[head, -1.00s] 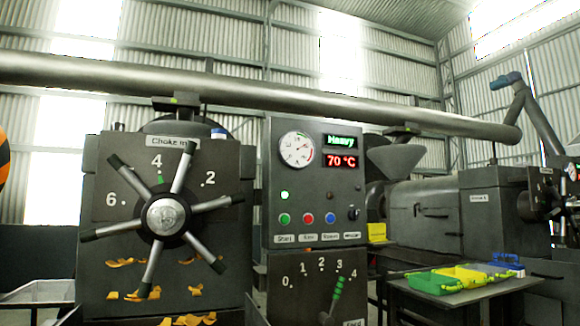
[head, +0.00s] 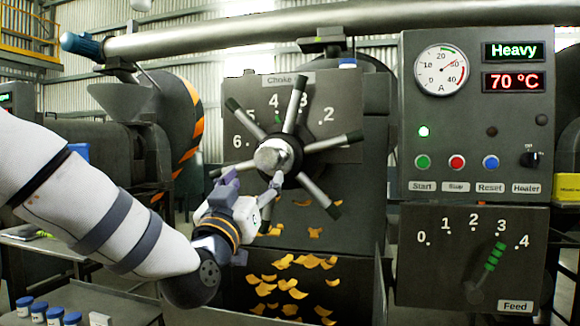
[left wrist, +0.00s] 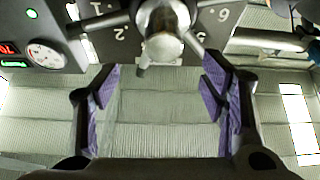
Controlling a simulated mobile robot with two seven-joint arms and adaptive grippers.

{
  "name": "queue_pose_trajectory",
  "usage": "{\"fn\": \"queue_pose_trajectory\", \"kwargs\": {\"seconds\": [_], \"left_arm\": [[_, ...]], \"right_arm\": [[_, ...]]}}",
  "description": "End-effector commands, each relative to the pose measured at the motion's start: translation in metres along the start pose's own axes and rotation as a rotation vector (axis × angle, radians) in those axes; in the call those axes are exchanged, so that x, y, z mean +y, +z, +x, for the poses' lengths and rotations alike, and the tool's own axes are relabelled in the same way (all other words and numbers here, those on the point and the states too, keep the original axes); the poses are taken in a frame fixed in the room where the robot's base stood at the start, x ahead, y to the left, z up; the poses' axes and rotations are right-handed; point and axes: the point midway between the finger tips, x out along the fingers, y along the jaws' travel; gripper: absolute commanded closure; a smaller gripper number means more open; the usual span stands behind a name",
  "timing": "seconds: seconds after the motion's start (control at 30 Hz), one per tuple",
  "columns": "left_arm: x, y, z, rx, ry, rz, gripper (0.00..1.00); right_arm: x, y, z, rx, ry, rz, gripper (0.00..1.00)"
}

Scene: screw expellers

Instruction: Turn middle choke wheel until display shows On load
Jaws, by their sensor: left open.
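The choke wheel (head: 272,156) has a silver hub and several dark-tipped spokes. It stands on a grey panel (head: 345,140) with numbers 2 to 6 and a label partly reading "Choke". My left gripper (head: 252,188) is open at the wheel's lower left, with its fingers close to the hub; I cannot tell whether they touch a spoke. In the left wrist view the wheel hub (left wrist: 164,45) is at the top, beyond the open purple-padded fingers (left wrist: 160,95), with nothing seen between their pads. The display (head: 513,52) reads "Heavy" in green. My right gripper is not in view.
Beside the wheel stands a control box with an ammeter (head: 441,70), a red 70 °C display (head: 513,82), buttons and a feed lever (head: 490,260). Yellow flakes (head: 290,285) lie below the wheel. Blue-lidded jars (head: 45,312) stand at lower left.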

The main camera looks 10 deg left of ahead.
Motion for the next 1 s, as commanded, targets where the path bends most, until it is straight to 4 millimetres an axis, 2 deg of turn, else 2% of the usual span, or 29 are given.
{"fn": "queue_pose_trajectory", "kwargs": {"seconds": [0.13,0.4,0.5,0.63,0.9,0.93,1.0], "left_arm": [[0.0,0.002,0.026,0.001,-0.001,0.0,0.34],[0.0,0.004,0.093,-0.003,-0.001,0.0,0.34],[0.001,0.003,0.107,-0.003,0.001,0.0,0.34],[0.001,0.003,0.116,-0.004,0.001,0.0,0.34],[0.001,0.004,0.118,-0.006,0.001,0.0,0.34],[0.001,0.004,0.118,-0.006,0.001,0.0,0.39],[0.001,0.004,0.118,-0.006,0.001,0.0,0.55]], "right_arm": [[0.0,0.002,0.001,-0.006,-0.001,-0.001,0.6],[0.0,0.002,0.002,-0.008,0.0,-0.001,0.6],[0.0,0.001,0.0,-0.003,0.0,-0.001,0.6],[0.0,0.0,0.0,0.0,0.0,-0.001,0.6],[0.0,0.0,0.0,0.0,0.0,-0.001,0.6],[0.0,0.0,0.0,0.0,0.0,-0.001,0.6],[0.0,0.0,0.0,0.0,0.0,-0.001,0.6]]}}
